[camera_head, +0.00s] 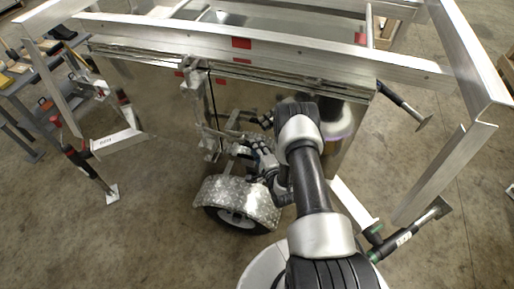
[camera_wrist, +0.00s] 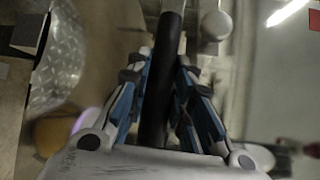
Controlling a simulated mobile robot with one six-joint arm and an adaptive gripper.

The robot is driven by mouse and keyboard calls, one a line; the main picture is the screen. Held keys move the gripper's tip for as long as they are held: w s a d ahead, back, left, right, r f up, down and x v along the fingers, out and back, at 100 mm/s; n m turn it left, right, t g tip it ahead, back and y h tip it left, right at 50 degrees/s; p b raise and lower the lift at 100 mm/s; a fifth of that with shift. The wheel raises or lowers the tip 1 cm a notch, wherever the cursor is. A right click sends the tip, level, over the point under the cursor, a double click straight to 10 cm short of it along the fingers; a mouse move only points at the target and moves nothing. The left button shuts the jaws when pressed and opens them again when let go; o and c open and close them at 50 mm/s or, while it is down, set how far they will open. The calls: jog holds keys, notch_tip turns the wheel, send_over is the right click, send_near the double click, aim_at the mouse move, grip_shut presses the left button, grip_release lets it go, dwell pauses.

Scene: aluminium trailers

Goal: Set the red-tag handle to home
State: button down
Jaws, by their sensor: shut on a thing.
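My gripper (camera_head: 262,155) is beside the trailer's end, above the wheel fender. In the wrist view my gripper (camera_wrist: 165,85) has its blue-and-grey fingers closed on both sides of a black round handle bar (camera_wrist: 170,35). The bar runs lengthwise between the fingers. No red tag shows on the bar, so I cannot tell from its colour which handle it is. In the head view my arm and gripper hide most of it. A pale round knob (camera_wrist: 216,25) is close to its far end.
The aluminium trailer frame (camera_head: 300,45) with red marks spans the top. A diamond-plate fender (camera_head: 240,197) covers a wheel just below my gripper. Jack legs with red-and-black grips (camera_head: 75,158) stand left; a green-ringed leg (camera_head: 395,243) stands right. Open floor lies at lower left.

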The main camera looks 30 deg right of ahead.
jog(key=shift+w, duration=0.1)
jog(key=c, duration=1.4)
grip_release()
jog(key=s, duration=0.4)
jog(key=s+r, duration=0.1)
jog(key=s, duration=0.3)
jog(key=s+a, duration=0.1)
jog(key=s, duration=0.3)
jog(key=shift+r, duration=0.35)
